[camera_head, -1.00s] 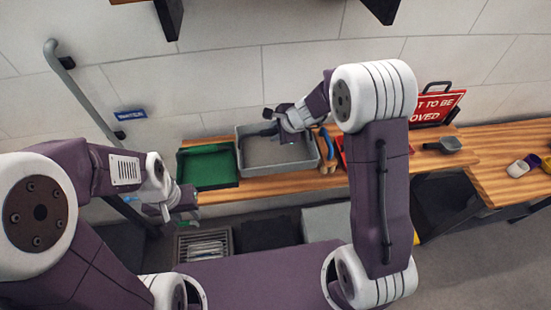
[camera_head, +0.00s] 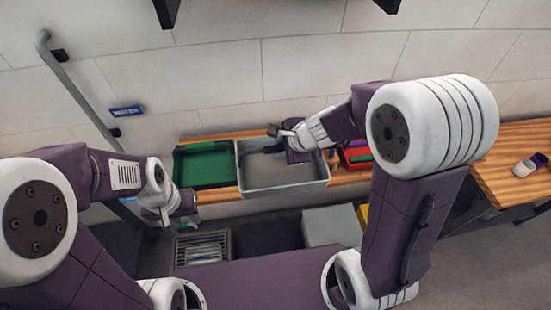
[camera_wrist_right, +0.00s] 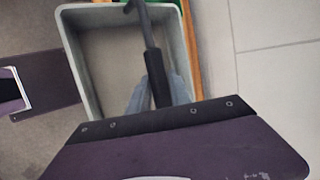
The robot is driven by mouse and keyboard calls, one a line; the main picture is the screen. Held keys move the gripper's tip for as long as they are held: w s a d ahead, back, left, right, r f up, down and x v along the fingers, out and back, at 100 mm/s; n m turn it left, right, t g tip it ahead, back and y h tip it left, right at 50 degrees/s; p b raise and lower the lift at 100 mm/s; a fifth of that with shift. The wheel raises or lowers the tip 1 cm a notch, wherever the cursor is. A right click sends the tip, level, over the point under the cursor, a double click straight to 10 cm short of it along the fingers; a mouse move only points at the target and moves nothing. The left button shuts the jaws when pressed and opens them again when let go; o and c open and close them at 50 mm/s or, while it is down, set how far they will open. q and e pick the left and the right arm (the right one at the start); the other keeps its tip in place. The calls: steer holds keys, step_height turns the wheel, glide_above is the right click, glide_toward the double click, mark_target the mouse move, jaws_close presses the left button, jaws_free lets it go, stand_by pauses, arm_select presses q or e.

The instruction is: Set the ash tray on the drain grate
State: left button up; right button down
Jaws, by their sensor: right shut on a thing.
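The ash tray (camera_head: 285,189), a grey rectangular open tray with a dark bar handle (camera_wrist_right: 152,50) across it, is at the bench's front edge, seemingly raised and partly over it. My right gripper (camera_head: 293,140) is above the tray's back. In the right wrist view my right gripper (camera_wrist_right: 160,92) is shut on the dark handle, with the tray's empty-looking floor below. The drain grate (camera_head: 203,247), a slatted metal square in a frame, lies low on the floor in front, left of the tray. My left gripper (camera_head: 180,208) hangs above and left of the grate; its jaws are unclear.
A green tray (camera_head: 205,168) stands left of the ash tray on the wooden bench. A red tray (camera_head: 357,157) is to its right. A grey box (camera_head: 331,226) stands below the bench. A grey handrail (camera_head: 78,95) slants along the wall at the left.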

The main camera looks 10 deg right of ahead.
steer(key=s, duration=0.6)
steer(key=shift+s+r, duration=0.35)
steer(key=shift+r, duration=0.1)
